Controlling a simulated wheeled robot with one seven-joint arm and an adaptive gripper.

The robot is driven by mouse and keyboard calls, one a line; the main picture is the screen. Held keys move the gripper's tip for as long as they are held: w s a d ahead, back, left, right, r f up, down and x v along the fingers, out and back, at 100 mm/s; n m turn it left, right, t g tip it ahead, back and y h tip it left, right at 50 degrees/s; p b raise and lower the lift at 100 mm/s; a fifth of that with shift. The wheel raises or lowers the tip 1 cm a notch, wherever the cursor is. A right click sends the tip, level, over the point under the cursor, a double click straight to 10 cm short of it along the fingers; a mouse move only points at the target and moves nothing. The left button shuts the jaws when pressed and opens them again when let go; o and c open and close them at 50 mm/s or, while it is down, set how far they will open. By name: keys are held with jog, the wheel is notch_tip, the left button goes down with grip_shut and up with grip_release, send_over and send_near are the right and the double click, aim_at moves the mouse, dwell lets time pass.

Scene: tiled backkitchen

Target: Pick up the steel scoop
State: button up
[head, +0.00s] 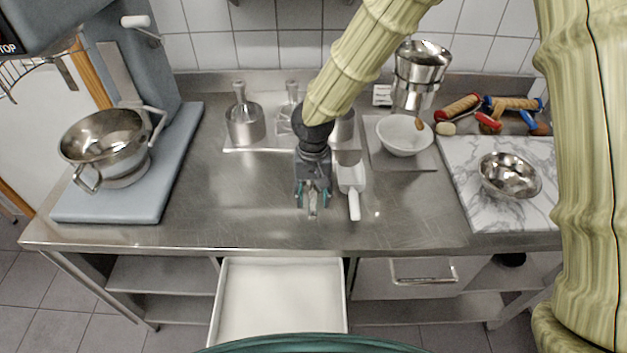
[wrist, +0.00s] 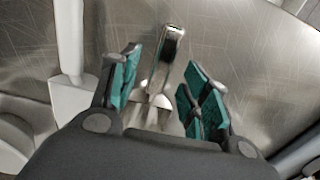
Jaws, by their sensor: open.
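The steel scoop (wrist: 171,48) lies on the steel counter, its narrow shiny handle pointing up in the wrist view. Its lower part lies between my fingers and is partly hidden by my gripper. In the head view my gripper mostly covers it. My gripper (head: 313,200) points down over the counter. It also shows in the wrist view (wrist: 164,88), with its teal pads spread on either side of the scoop. A gap shows on both sides, and I cannot tell whether either pad touches it.
A white scoop (head: 352,180) lies close to the right of my gripper in the head view. A white bowl (head: 404,137), steel canister (head: 243,122) and marble board (head: 460,185) stand around. An open white drawer (head: 280,300) juts out below. The counter left of my gripper is clear.

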jog(key=shift+f+p, duration=0.35)
jog(key=shift+f, duration=1.1)
grip_shut()
